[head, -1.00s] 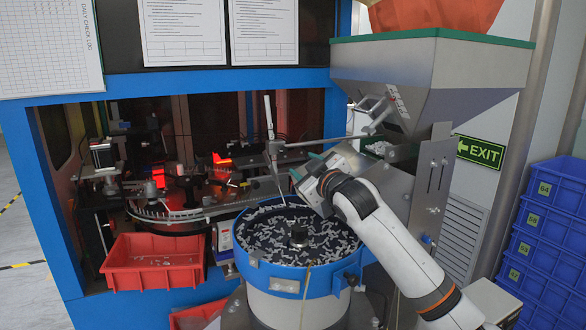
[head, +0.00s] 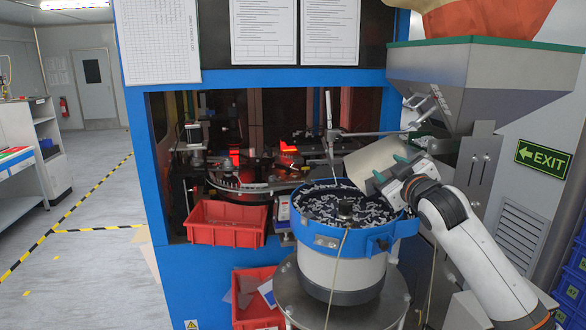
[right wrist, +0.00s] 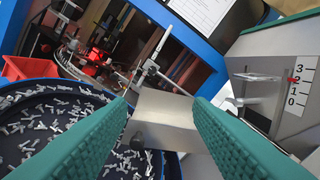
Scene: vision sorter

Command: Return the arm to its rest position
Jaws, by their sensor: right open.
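My right arm comes in from the lower right in the head view. Its gripper (head: 391,170) is open, with two green-padded fingers and nothing between them. It is over the back right rim of the round blue-rimmed feeder bowl (head: 340,248), which holds many small grey parts. In the right wrist view the open fingers (right wrist: 162,104) frame a bare grey metal chute (right wrist: 165,120), with the bowl (right wrist: 50,85) at the left. My left gripper is not in view.
A grey hopper (head: 480,75) stands close above and behind my right arm. A blue-framed machine (head: 250,80) is behind the bowl. Red bins (head: 228,236) sit at its front. Blue crates (head: 573,285) stand at the right edge. The floor (head: 95,265) at left is open.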

